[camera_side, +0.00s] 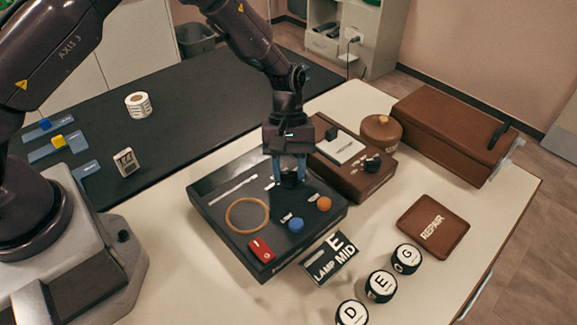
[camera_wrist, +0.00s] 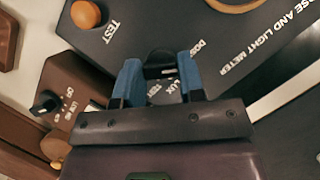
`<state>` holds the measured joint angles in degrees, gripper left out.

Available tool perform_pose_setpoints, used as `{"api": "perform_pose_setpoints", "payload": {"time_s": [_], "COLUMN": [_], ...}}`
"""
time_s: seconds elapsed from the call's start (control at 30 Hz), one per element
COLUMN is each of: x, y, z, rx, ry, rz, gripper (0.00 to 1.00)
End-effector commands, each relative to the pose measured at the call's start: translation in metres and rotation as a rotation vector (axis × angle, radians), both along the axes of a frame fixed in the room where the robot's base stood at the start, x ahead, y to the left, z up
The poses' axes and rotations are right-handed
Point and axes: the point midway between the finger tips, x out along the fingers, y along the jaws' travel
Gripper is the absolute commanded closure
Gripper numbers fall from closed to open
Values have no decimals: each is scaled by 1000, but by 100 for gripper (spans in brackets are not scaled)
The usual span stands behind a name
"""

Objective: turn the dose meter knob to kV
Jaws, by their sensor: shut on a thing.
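The dose meter is a dark box (camera_side: 225,195) on the pale table; its lettering "DOSE AND LIGHT METER" shows in the wrist view on the box's top (camera_wrist: 235,60). Its black knob (camera_wrist: 160,66) sits between the blue fingers of my gripper (camera_wrist: 160,80). In the side view my gripper (camera_side: 289,172) reaches down onto the box's upper right part, shut on the knob. Beside the knob I read "LUX" and part of a word starting "DOS". The knob's pointer and any kV mark are hidden or too small to tell.
The meter top also has an orange knob (camera_side: 324,203), a blue knob (camera_side: 295,224), a red piece (camera_side: 261,250) and an orange ring (camera_side: 247,214). A brown box (camera_side: 350,180) with black knobs stands close behind. Labelled round pieces (camera_side: 381,286) and a brown "REPAIR" tray (camera_side: 410,220) lie right.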

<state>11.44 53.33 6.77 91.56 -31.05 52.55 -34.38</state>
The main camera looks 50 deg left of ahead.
Motion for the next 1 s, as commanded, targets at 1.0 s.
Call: {"api": "perform_pose_setpoints", "payload": {"time_s": [1.0], "x": [1], "y": [-2], "z": [2], "rx": [0], "ry": [1], "rz": [-532], "gripper": [88]}}
